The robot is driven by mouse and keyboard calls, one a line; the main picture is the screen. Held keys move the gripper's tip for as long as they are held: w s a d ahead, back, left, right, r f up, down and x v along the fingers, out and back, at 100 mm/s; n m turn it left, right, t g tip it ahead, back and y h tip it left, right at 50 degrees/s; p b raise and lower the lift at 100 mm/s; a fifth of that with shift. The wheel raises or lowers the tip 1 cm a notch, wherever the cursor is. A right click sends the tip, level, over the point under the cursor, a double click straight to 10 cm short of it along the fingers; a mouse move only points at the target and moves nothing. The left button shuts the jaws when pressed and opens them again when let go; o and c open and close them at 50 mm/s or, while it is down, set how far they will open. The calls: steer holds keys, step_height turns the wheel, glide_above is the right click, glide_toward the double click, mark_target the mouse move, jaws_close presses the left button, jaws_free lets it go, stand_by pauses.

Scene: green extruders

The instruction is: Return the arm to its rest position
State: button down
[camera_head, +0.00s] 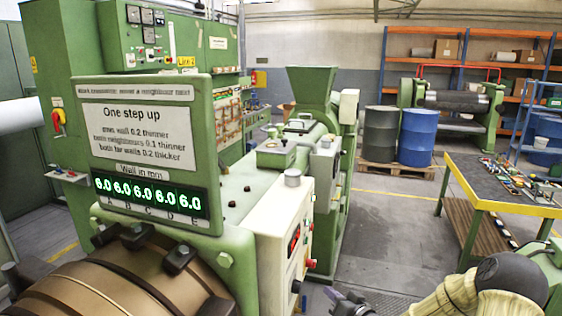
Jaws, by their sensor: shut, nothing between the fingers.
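My arm (460,295) shows at the bottom right, cream-coloured with a dark rounded joint. At its left end my gripper (348,303), dark grey, is partly cut off by the bottom edge of the picture. It is shut and empty, over the floor to the right of the green extruder. The arm's lower links are out of view.
The green extruder (262,190) fills the left, with a sign panel (140,140) reading 6.0 for A to E. A white control box (283,235) juts out near my gripper. Floor between is clear.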

steer(key=s+r+g+h+b, duration=0.1)
steer(key=s+g+h, duration=0.3)
steer(key=s, duration=0.9)
steer(key=s+r+g+h+b, duration=0.1)
steer(key=s+g+h, duration=0.3)
steer(key=s, duration=1)
steer(key=g+b, duration=0.1)
steer(key=g, duration=0.2)
steer(key=shift+d+b, duration=0.3)
steer(key=shift+d, duration=0.1)
steer(key=shift+w+r, duration=0.1)
steer(key=shift+w, duration=0.05)
steer(key=shift+a, duration=0.1)
